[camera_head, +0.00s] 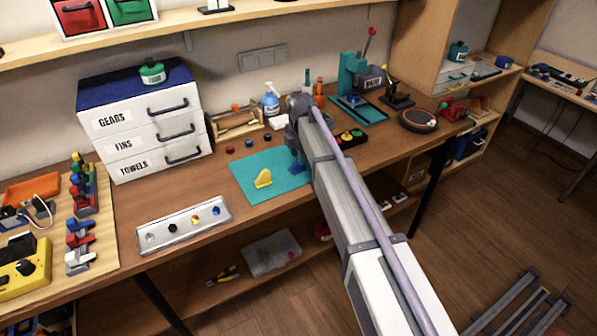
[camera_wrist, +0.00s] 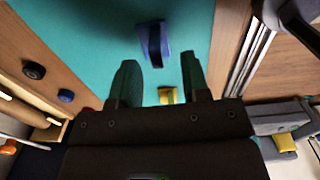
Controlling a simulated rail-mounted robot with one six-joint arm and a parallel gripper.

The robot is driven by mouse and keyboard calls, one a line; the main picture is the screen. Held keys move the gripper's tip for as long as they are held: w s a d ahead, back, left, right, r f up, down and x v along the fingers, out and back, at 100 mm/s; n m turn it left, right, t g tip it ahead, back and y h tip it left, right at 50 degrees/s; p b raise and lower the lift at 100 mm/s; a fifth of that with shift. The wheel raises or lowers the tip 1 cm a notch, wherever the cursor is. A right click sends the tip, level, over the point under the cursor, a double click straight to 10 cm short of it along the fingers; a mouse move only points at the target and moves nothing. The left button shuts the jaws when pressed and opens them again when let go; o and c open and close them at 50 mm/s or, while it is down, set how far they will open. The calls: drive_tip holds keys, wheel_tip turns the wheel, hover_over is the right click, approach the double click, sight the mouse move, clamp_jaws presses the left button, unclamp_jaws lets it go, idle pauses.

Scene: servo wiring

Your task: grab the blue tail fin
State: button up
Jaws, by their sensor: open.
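The blue tail fin (camera_wrist: 153,41) stands on the teal mat (camera_wrist: 105,25) in the wrist view, just beyond my fingertips and roughly in line with the gap between them. In the head view the blue fin (camera_head: 296,167) shows at the mat's right part, beneath my gripper (camera_head: 296,148) and close to my arm. In the wrist view my gripper (camera_wrist: 161,75) is open, with two dark fingers apart and nothing held. A yellow fin (camera_head: 263,178) stands on the mat to the left of the blue one. Part of a yellow piece (camera_wrist: 167,95) shows between the fingers.
Red, black and blue knobs (camera_head: 249,143) lie behind the mat. A metal tray (camera_head: 160,235) with coloured pieces lies front left. A white drawer unit (camera_head: 150,125) stands at the back left. A soap bottle (camera_head: 271,100) and a teal press (camera_head: 350,80) stand behind my arm.

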sight(299, 169)
wheel_tip(299, 169, down, 4)
drive_tip(key=b, duration=0.3)
drive_tip(key=shift+w+a+f, duration=0.1)
drive_tip(key=shift+f, duration=0.1)
drive_tip(key=shift+r, duration=0.2)
clamp_jaws()
